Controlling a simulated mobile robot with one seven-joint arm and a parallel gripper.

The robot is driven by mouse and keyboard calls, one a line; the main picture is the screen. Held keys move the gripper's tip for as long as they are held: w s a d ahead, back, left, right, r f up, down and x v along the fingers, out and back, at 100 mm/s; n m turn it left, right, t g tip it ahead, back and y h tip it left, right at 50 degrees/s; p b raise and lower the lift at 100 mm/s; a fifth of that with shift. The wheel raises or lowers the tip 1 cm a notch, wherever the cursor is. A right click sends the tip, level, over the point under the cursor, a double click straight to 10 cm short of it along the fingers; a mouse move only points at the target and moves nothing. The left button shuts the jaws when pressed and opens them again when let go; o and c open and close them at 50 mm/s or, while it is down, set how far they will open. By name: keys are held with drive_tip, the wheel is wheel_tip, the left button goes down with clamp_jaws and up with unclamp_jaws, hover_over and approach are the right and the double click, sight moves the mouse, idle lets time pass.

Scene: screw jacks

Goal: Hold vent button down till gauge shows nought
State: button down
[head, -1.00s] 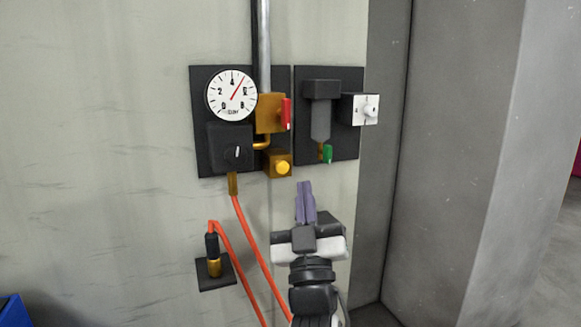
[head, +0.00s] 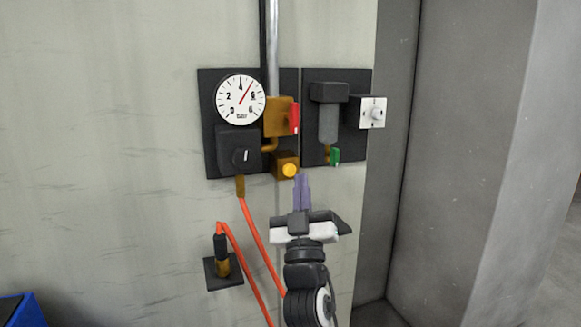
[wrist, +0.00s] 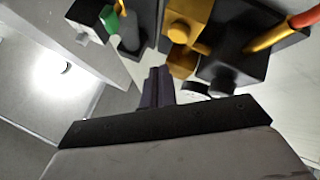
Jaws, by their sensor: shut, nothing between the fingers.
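The vent button is a round yellow knob (head: 290,170) on a small brass block at the lower right of the left black panel. It also shows in the wrist view (wrist: 180,34). In the wrist view the fingertips (wrist: 159,70) look apart from the button.
A red handle (head: 294,118) is above the button. To the right are a green handle (head: 335,155) and a white square plate with a knob (head: 373,113). An orange hose (head: 256,240) hangs left of my arm. A grey wall column stands at the right.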

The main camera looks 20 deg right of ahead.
sight(292, 166)
drive_tip(key=shift+w, duration=1.25)
drive_tip(key=shift+w, duration=0.1)
idle(1.1)
drive_tip(key=shift+w, duration=0.3)
drive_tip(key=shift+w+a, duration=0.1)
drive_tip(key=shift+w, duration=0.45)
idle(2.0)
drive_tip(key=shift+s, duration=0.1)
idle(0.3)
drive_tip(key=shift+s, duration=0.85)
drive_tip(key=shift+s+b, duration=0.7)
drive_tip(key=shift+s, duration=1.8)
